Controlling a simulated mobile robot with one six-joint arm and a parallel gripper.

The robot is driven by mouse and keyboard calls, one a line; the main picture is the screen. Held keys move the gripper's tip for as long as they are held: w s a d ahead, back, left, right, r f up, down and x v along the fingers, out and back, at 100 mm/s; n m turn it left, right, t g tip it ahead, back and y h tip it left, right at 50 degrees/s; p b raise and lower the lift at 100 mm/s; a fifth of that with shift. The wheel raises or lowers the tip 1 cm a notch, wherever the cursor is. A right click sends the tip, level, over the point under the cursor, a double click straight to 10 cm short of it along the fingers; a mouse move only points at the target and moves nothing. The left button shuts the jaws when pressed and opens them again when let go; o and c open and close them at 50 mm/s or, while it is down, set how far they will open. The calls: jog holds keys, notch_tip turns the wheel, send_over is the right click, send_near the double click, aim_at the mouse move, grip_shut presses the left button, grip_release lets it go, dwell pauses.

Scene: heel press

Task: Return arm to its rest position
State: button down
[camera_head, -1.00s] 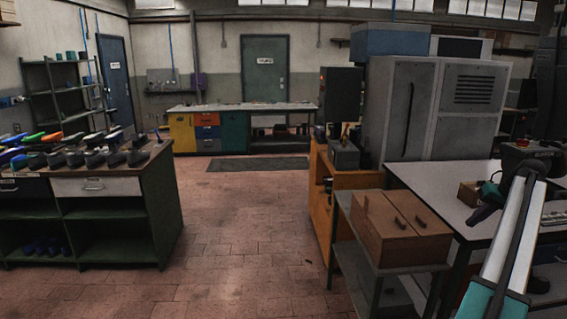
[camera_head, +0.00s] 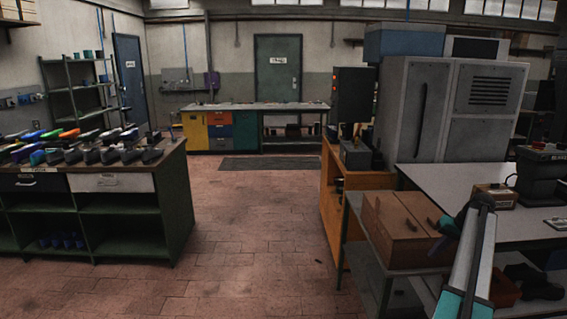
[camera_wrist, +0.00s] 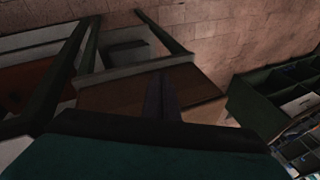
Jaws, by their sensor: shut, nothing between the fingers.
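My arm, white and teal, rises from the lower right of the head view. My gripper (camera_head: 446,228) is at its dark end, in front of the right end of a brown wooden box (camera_head: 392,238). In the wrist view my gripper (camera_wrist: 161,97) shows as two dark fingers close together, shut and empty. The wooden box (camera_wrist: 118,96) lies behind them there. I cannot tell the gap between fingers and box.
The box stands on a grey side table (camera_head: 362,262) beside the white-topped workbench (camera_head: 445,180). A small box (camera_head: 494,194) and a dark machine (camera_head: 541,178) stand on the bench. A green shelf counter (camera_head: 178,200) is at left. The brick floor (camera_head: 255,225) between is clear.

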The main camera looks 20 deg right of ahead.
jog(key=w+a+f+n+g+y, duration=0.15)
jog(key=w+a+f, duration=0.25)
jog(key=a+f, duration=0.95)
jog(key=w+a+f+g, duration=0.2)
jog(key=w+a+f, duration=0.2)
jog(key=a+f, duration=0.9)
jog(key=s+a+f+n+g, duration=0.1)
jog(key=s+a+f, duration=0.15)
jog(key=a, duration=0.55)
jog(key=s+a+f+g, duration=0.1)
jog(key=s+a+f, duration=0.15)
jog(key=a, duration=0.45)
jog(key=s+a+f+n+g, duration=0.1)
jog(key=a+f, duration=0.3)
jog(key=a, duration=0.4)
jog(key=s+a+f+n+g+h, duration=0.1)
jog(key=s+a+f, duration=0.3)
jog(key=s+a, duration=0.6)
jog(key=s+a+f+n+g+h, duration=0.2)
jog(key=s+a+f, duration=0.3)
jog(key=s+a, duration=0.5)
jog(key=s+n, duration=0.1)
jog(key=s, duration=0.4)
jog(key=shift+f+g, duration=0.15)
jog(key=shift+g, duration=0.2)
jog(key=shift+s+a, duration=0.1)
